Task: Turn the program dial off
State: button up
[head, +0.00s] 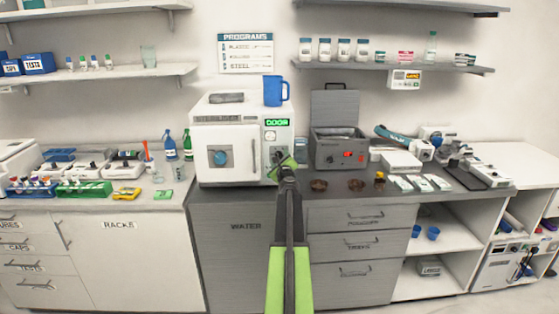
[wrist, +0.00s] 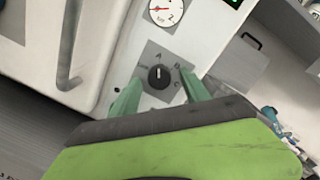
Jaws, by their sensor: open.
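The white machine (head: 216,112) stands on the dark counter, with a door on its left and a control panel on its right. Its green display (head: 277,122) reads what looks like "DOOR". The black program dial (wrist: 159,77) shows in the wrist view on a grey plate with small letters around it; a white mark is on its face. In the head view my arm hides most of the dial. My gripper (head: 285,163) is at the panel's lower part. In the wrist view the gripper (wrist: 158,95) is open, its green fingers either side of the dial, apart from it.
A pressure gauge (wrist: 165,11) sits above the dial. A blue mug (head: 276,92) stands on the machine. A grey box with an open lid (head: 338,150) is close on the right. A programs chart (head: 246,53) hangs on the wall. Small brown dishes (head: 319,185) lie on the counter.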

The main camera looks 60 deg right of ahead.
jog(key=shift+c, duration=0.4)
grip_shut()
jog(key=shift+r, duration=0.1)
dwell(0.3)
